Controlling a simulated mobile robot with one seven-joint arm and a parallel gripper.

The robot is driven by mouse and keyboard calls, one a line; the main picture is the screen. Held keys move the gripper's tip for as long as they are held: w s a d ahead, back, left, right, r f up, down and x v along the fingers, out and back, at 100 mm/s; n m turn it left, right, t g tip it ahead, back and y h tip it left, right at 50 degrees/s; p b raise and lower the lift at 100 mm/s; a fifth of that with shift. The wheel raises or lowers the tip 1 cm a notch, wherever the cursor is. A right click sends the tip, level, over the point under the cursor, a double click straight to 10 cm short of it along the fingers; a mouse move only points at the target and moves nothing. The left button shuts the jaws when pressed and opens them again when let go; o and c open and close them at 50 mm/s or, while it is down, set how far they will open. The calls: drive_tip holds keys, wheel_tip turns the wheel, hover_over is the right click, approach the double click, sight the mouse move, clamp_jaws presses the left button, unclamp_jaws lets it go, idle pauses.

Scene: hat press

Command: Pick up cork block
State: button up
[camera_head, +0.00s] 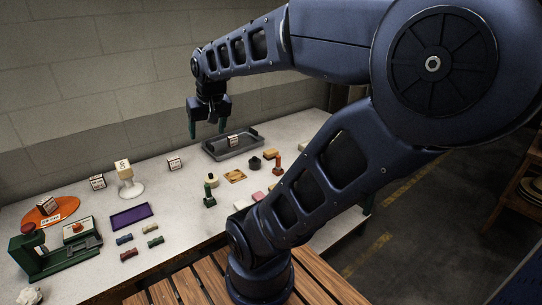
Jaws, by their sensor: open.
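My gripper (207,129) hangs pointing down with its two dark green fingers spread apart and nothing between them. It is above the back of the table, near the left end of the grey tray (215,153). I cannot tell for certain which piece is the cork block. A small tan block (270,153), which could be cork, lies on the table right of the tray's front edge, to the right of and below my gripper in the picture. A flat tan piece with dark marks (235,176) lies nearer the front.
A small patterned box (233,140) sits in the tray. A dark round piece (254,164), a green stamp-like piece (209,195) and pink blocks (258,196) stand around the tan pieces. A purple mat (131,216) and green press (55,252) are left. My arm hides the table's right part.

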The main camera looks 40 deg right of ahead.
drive_tip(key=w+d+f+m, duration=0.35)
drive_tip(key=w+d, duration=0.35)
drive_tip(key=w, duration=0.3)
drive_tip(key=m+g+h, duration=0.5)
drive_tip(key=m, duration=0.8)
approach(271, 151)
drive_tip(key=shift+s+d+f, duration=0.15)
drive_tip(key=shift+d, duration=0.35)
drive_tip(key=shift+t, duration=0.3)
drive_tip(key=x, duration=0.9)
drive_tip(key=shift+a+f, duration=0.25)
drive_tip(key=shift+f, duration=0.1)
drive_tip(key=c, duration=1.1)
